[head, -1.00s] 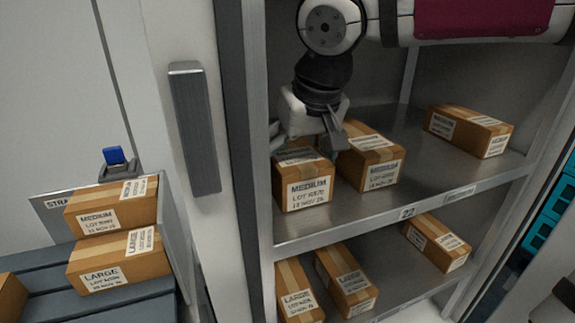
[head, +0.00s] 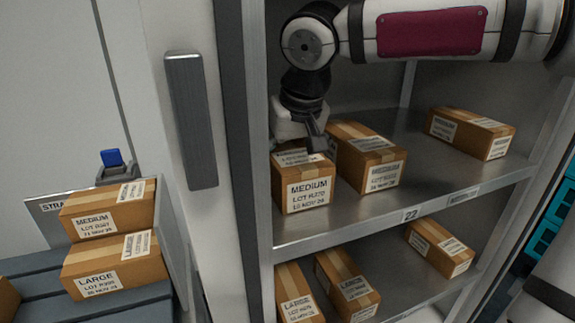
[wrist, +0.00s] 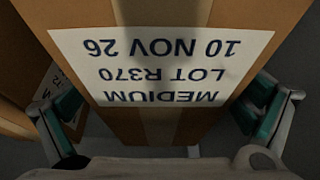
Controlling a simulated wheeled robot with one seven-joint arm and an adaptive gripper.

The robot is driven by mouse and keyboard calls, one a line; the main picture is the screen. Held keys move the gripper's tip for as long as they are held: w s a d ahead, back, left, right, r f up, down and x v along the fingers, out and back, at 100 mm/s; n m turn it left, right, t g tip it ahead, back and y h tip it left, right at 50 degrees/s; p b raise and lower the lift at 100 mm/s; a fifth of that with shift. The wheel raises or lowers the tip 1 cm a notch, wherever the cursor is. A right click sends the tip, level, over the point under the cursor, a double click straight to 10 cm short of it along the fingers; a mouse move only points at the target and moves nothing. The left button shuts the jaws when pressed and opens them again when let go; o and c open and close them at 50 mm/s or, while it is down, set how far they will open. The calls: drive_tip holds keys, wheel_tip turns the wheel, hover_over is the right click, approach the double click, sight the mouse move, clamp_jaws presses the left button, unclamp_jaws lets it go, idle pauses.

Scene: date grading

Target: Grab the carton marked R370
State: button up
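The R370 carton (head: 303,192) is a brown taped box at the front left of the upper shelf. Its front label reads MEDIUM, LOT R370. In the wrist view the carton (wrist: 160,125) fills the middle, and its label appears upside down. My gripper (head: 308,145) is over the top of this carton in the head view, and hides part of it. In the wrist view my gripper (wrist: 163,112) is open, with one green-padded finger on each side of the carton. Gaps show between the fingers and the carton sides.
Another medium carton (head: 368,165) stands close on the right, and a third (head: 470,130) lies farther right on the upper shelf (head: 420,190). Several cartons sit on the lower shelf. A grey door handle (head: 191,120) is at left, beside two stacked cartons (head: 110,265).

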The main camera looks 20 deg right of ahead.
drive_tip(key=c, duration=1.8)
drive_tip(key=shift+r, duration=0.3)
drive_tip(key=shift+r, duration=0.35)
drive_tip(key=shift+r+p, duration=0.2)
drive_tip(key=shift+p, duration=0.15)
